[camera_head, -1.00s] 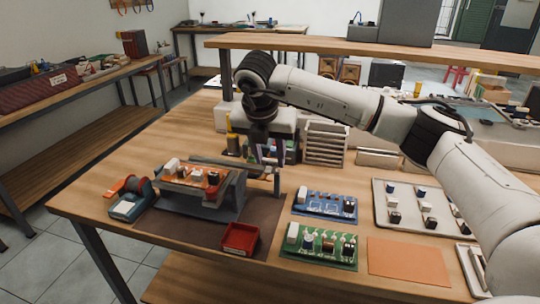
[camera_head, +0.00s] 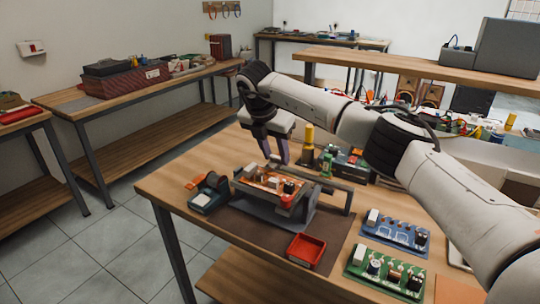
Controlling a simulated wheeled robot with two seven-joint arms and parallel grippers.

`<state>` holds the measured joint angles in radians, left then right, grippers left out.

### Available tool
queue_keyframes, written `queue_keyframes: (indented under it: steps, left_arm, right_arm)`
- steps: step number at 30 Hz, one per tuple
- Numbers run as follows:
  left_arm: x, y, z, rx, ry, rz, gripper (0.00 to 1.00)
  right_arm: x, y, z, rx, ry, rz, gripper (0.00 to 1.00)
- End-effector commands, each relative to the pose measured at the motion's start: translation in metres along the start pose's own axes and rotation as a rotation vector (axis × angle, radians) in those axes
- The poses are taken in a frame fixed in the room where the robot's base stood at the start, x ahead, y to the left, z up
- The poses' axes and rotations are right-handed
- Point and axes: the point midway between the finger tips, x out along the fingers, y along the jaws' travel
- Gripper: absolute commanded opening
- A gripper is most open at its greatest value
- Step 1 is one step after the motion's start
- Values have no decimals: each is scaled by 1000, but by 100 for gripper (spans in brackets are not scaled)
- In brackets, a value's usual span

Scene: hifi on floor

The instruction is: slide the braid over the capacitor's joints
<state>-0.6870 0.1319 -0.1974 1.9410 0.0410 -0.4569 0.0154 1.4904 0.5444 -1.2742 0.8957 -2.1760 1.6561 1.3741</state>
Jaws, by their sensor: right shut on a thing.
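An orange circuit board (camera_head: 262,180) with white and dark parts lies in a grey holder (camera_head: 291,212) on a brown mat. Which part is the capacitor, and its joints, are too small to tell. My right gripper (camera_head: 276,160) points down just above and behind the board's far edge. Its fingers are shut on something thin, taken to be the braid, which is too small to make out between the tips. My left gripper is not in view.
A blue-grey tool with an orange part (camera_head: 205,190) stands left of the holder. A red tray (camera_head: 306,250) sits in front. Blue (camera_head: 396,232) and green (camera_head: 385,272) boards lie to the right. Bottles (camera_head: 308,146) and small items stand behind the gripper.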

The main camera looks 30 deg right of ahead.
Motion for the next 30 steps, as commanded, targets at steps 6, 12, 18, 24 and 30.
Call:
queue_keyframes:
  steps: [6,12,18,24,30]
  left_arm:
    - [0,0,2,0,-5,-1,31]
    - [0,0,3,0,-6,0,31]
    - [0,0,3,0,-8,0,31]
    - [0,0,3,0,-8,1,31]
    - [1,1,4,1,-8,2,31]
  right_arm:
    - [1,1,3,7,1,-1,0]
    - [0,3,2,6,0,3,0]
    - [0,2,2,6,0,2,53]
    - [1,2,3,6,0,-1,53]
    - [-15,2,3,7,-1,2,53]
